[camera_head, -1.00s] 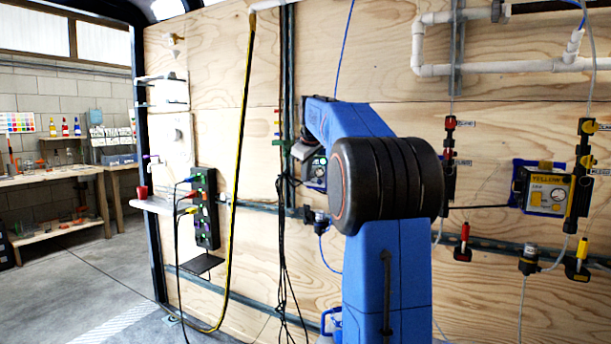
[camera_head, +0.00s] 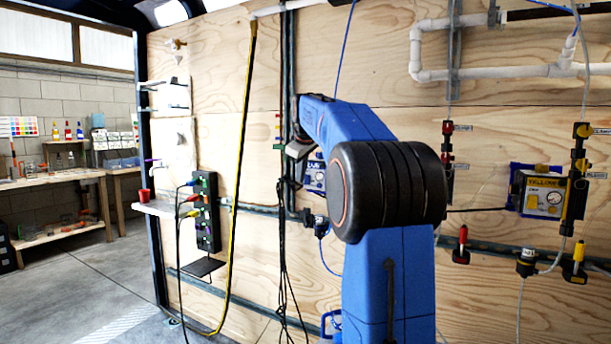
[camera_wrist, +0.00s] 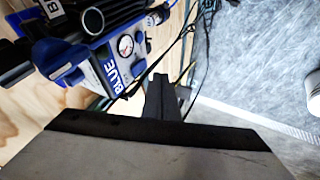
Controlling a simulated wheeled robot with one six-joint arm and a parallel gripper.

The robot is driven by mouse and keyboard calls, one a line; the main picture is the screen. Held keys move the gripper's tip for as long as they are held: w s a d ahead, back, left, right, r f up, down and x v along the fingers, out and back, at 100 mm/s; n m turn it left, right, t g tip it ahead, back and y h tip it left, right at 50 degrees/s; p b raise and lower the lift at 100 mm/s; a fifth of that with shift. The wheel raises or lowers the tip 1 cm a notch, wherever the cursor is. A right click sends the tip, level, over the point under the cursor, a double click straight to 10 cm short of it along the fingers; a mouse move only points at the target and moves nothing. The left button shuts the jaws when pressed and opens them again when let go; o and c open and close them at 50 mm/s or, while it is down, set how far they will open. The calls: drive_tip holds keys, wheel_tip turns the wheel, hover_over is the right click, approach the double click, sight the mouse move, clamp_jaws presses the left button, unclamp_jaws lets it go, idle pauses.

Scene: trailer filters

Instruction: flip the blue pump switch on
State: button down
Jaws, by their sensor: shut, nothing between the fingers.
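The blue pump (camera_wrist: 105,62) with its white BLUE label and round gauge (camera_wrist: 125,45) is at the upper left of the wrist view. A small dark part (camera_wrist: 138,68) sits beside the gauge and label; I cannot tell for sure that it is the switch, or its position. My gripper (camera_wrist: 161,82) is shut and empty, its dark fingers just right of and below the label in the picture, seemingly apart from the pump. In the head view the blue pump (camera_head: 316,181) shows on the plywood wall left of my arm, partly hidden by it.
Dark cables (camera_wrist: 188,45) hang close to the fingers in the wrist view. In the head view, a yellow pump (camera_head: 543,196) and red and yellow valves are at the right. A black power strip (camera_head: 207,212) and yellow hose (camera_head: 240,150) are left. The floor at left is open.

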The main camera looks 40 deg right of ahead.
sight(306, 177)
drive_tip(key=v, duration=1)
drive_tip(key=shift+a, duration=0.25)
drive_tip(key=shift+s, duration=0.1)
drive_tip(key=shift+s+a+f, duration=0.15)
drive_tip(key=shift+f, duration=0.55)
drive_tip(key=w+d+f, duration=0.6)
drive_tip(key=f, duration=0.2)
drive_tip(key=shift+w+d+f, duration=0.2)
drive_tip(key=shift+w+f, duration=0.1)
